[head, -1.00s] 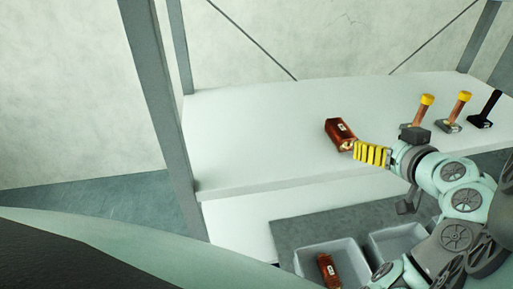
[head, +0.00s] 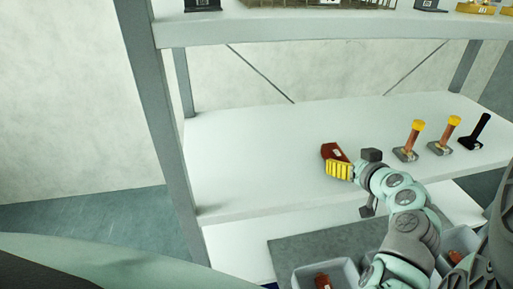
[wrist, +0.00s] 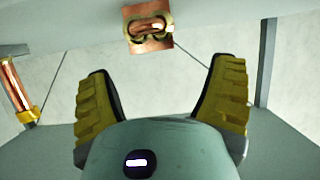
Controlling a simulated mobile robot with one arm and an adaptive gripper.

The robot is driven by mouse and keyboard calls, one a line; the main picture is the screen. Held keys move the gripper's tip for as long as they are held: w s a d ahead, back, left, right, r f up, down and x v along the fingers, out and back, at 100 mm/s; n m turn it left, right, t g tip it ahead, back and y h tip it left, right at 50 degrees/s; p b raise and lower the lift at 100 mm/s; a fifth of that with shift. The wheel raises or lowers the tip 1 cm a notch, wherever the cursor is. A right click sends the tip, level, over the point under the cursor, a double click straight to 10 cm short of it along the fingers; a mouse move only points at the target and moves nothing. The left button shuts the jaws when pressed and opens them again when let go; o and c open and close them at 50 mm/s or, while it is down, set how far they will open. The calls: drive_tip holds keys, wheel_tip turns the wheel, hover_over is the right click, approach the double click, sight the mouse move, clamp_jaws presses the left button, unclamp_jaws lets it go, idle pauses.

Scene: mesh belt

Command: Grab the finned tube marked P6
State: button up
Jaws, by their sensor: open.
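A copper-red finned tube (head: 331,150) with a small pale label lies on the white middle shelf. Its marking is too small to read. In the wrist view its end face (wrist: 148,42), with copper loops, shows at the top centre, beyond my fingertips. My gripper (head: 339,171) is right in front of it in the head view and hides its near end. The yellow ribbed fingers (wrist: 162,68) are spread wide, with nothing between them. I see a gap between fingers and tube in the wrist view.
Upright pieces with yellow tops (head: 415,135) (head: 450,130) and a black one (head: 478,132) stand right on the shelf (head: 240,165). Grey bins (head: 345,270) with red tubes (head: 323,282) are below. An upper shelf (head: 330,25) holds more items. The shelf's left is clear.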

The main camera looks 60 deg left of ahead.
sight(337, 153)
drive_tip(key=shift+w+a+f, duration=0.15)
drive_tip(key=shift+a, duration=0.4)
drive_tip(key=shift+w+a+f+p, duration=0.15)
drive_tip(key=shift+w+a+p, duration=0.2)
drive_tip(key=shift+a+p, duration=0.3)
drive_tip(key=shift+w+a+f+p, duration=0.15)
drive_tip(key=shift+w+a+p, duration=0.25)
drive_tip(key=shift+p, duration=0.3)
drive_tip(key=shift+p+x, duration=0.3)
drive_tip(key=shift+x, duration=1.05)
drive_tip(key=shift+f, duration=0.1)
drive_tip(key=shift+d, duration=0.1)
drive_tip(key=c, duration=1.4)
